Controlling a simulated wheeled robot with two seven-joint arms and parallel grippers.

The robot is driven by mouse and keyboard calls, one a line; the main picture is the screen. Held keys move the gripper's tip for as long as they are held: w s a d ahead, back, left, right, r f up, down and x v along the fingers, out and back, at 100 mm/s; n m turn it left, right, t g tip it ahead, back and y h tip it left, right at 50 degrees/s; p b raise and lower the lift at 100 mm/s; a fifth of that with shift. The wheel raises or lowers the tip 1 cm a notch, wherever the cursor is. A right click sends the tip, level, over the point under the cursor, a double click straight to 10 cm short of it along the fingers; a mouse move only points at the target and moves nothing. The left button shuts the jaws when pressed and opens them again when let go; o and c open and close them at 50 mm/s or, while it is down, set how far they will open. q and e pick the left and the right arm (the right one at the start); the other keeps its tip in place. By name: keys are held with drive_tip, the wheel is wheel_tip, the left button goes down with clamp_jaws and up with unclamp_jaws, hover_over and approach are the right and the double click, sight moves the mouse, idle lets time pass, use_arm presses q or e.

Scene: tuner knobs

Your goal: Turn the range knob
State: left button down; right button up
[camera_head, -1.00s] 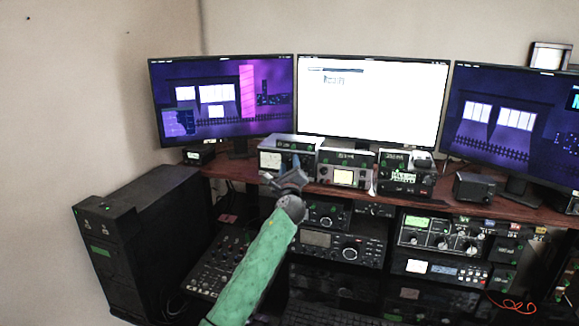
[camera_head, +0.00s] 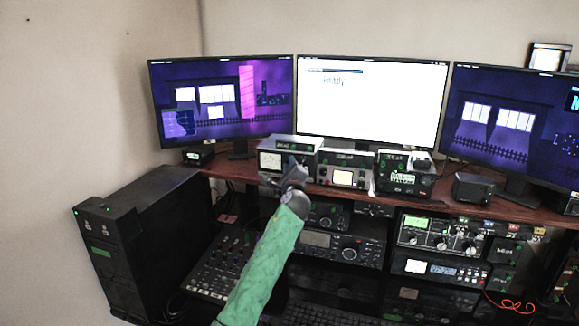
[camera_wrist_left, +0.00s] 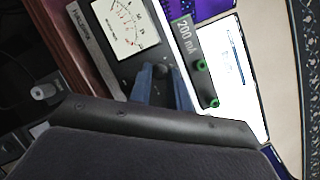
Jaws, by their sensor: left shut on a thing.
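The analog meter box (camera_head: 270,160) stands on the desk shelf below the middle of the monitors. In the left wrist view its white dial face (camera_wrist_left: 124,24) and a grey label strip reading "200 mA" (camera_wrist_left: 186,36) show. A small dark round knob (camera_wrist_left: 161,71) sits on its front panel. My left gripper (camera_head: 292,163) is at the front of this box. In the left wrist view its blue-grey fingers (camera_wrist_left: 162,80) are shut on the knob, one on each side. The fingers hide part of the knob and panel. My right gripper is not in view.
Two more instruments, one with a lit display (camera_head: 343,178) and a dark one (camera_head: 404,174), stand to the right. Three monitors, the middle one white (camera_head: 372,100), stand behind. Radio gear (camera_head: 340,247) fills the lower shelf. A black tower (camera_head: 150,235) is at left.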

use_arm(q)
drive_tip(key=shift+r+n+g+y+p, duration=0.15)
drive_tip(key=shift+n+g+p, duration=0.35)
drive_tip(key=shift+n, duration=0.75)
drive_tip(key=shift+n+g+y+p, duration=0.3)
drive_tip(key=shift+n+g, duration=0.3)
drive_tip(key=shift+n, duration=0.65)
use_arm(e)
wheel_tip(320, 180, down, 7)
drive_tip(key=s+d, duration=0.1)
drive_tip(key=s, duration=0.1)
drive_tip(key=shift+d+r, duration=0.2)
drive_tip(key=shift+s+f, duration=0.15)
use_arm(q)
drive_tip(key=c, duration=1.3)
unclamp_jaws()
drive_tip(key=shift+s, duration=0.15)
